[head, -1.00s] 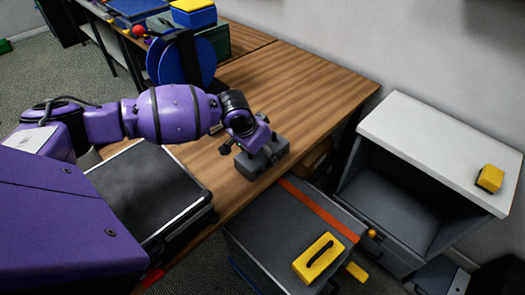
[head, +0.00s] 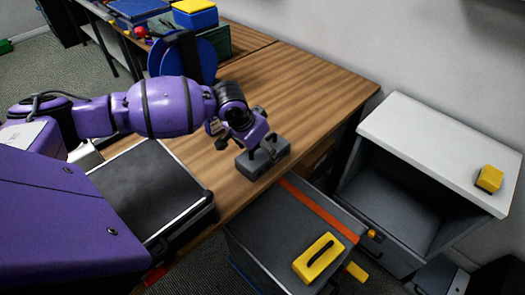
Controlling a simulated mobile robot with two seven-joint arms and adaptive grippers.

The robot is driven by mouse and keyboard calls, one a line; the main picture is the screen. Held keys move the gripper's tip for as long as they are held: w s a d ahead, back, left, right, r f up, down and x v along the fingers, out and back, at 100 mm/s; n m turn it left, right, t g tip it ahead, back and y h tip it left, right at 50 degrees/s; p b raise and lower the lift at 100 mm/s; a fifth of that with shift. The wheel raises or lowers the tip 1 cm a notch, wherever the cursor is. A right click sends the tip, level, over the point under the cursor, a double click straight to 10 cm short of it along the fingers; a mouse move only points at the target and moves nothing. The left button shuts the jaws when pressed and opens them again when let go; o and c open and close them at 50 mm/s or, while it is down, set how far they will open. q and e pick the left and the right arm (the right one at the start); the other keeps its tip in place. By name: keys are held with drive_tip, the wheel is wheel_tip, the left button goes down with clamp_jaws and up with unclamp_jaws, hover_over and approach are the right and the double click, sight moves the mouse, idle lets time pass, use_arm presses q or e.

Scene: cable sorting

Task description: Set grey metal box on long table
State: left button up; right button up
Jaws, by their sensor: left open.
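The grey metal box (head: 253,169) sits on the wooden long table (head: 310,85), close to the table's front edge. My left gripper (head: 262,151) is open right above the box, with its fingers at the box's top. The fingers hide part of the box top, and I cannot tell whether they touch it. My right gripper is not in view.
A black case (head: 150,190) lies on the table to the left. A grey drawer unit (head: 275,235) with a yellow block (head: 318,258) stands in front of the table. A white-topped cabinet (head: 430,140) is at right. Blue discs (head: 205,60) stand at the back. The table's right part is clear.

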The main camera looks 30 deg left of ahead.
use_arm(q)
drive_tip(key=v, duration=0.8)
drive_tip(key=shift+s+r+p, duration=0.15)
drive_tip(key=shift+r+p, duration=0.15)
drive_tip(key=shift+p, duration=0.1)
